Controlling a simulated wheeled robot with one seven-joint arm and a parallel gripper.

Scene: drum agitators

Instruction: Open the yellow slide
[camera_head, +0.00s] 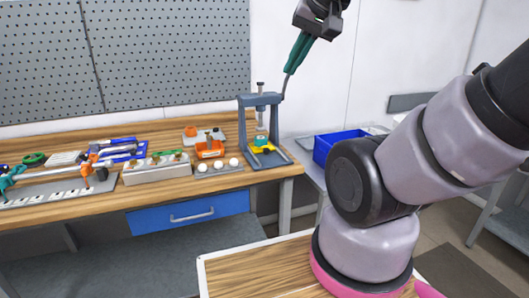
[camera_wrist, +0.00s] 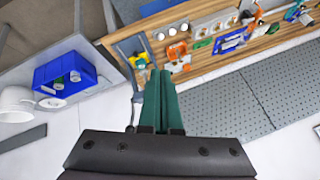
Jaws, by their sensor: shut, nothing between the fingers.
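The yellow slide (camera_head: 264,149) sits low inside a grey-blue press frame (camera_head: 244,125) at the right end of the wooden bench, with a green part on it. The frame also shows in the wrist view (camera_wrist: 125,48); the slide is small and unclear there. My gripper (camera_head: 290,70) has green fingers that point down, shut together and empty. In the head view it appears above and to the right of the frame, apart from the slide. The shut fingertips show in the wrist view (camera_wrist: 160,73).
A thin dark lever (camera_head: 284,88) rises from the frame's right side. White balls (camera_head: 218,164) in a holder and an orange part (camera_head: 209,149) stand left of the frame. A blue bin (camera_head: 335,146) is on the right. A pegboard (camera_head: 170,50) hangs behind.

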